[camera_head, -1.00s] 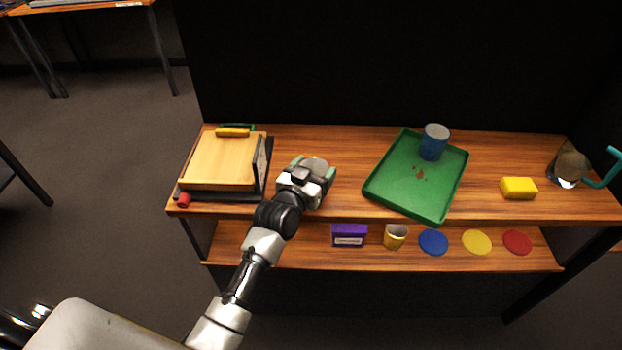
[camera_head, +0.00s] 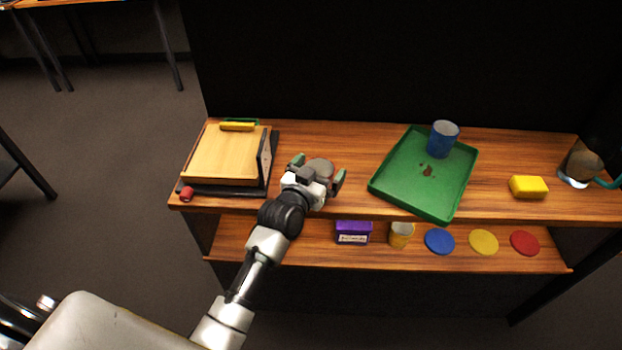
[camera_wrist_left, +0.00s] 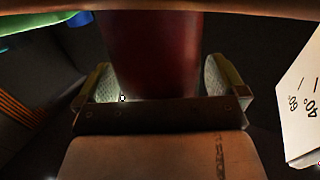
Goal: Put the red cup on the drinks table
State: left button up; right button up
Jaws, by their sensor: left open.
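The red cup (camera_wrist_left: 155,50) shows in the left wrist view as a dark red cylinder between the two fingers of my left gripper (camera_wrist_left: 160,82). My right gripper is not in view. Which surface is the drinks table is not clear.
On the upper shelf (camera_head: 345,140) are a wooden board (camera_head: 222,158), a green tray (camera_head: 400,187) with a blue cup (camera_head: 442,140), a yellow block (camera_head: 528,187) and a glass jug (camera_head: 582,165). Below are a purple box (camera_head: 353,231), a yellow cup (camera_head: 401,235) and coasters (camera_head: 483,242). A table stands at upper left.

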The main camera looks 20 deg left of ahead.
pick_arm(q)
jog(key=s+a, duration=0.2)
jog(key=s, duration=1)
jog(key=s+f+g, duration=0.3)
jog(key=s+f, duration=0.1)
jog(key=f, duration=0.7)
jog(key=s+f+g+y, duration=0.1)
jog(key=s+f+g, duration=0.25)
jog(key=f, duration=0.85)
jog(key=s+f+g, duration=0.2)
jog(key=s+f, duration=0.3)
jog(key=f, duration=0.6)
jog(key=s+a+f+g, duration=0.1)
jog(key=s+f+g, duration=0.1)
jog(key=s+f, duration=0.3)
jog(key=s+a+f+g+y, duration=0.1)
jog(key=s+f, duration=0.4)
jog(key=s, duration=0.8)
jog(key=s+a+f+g, duration=0.2)
jog(key=s+f+g, duration=0.2)
jog(key=s, duration=0.5)
jog(key=shift+a+f+m+g+y, duration=0.2)
jog(key=shift+f+m+g+y, duration=0.15)
jog(key=shift+f, duration=0.45)
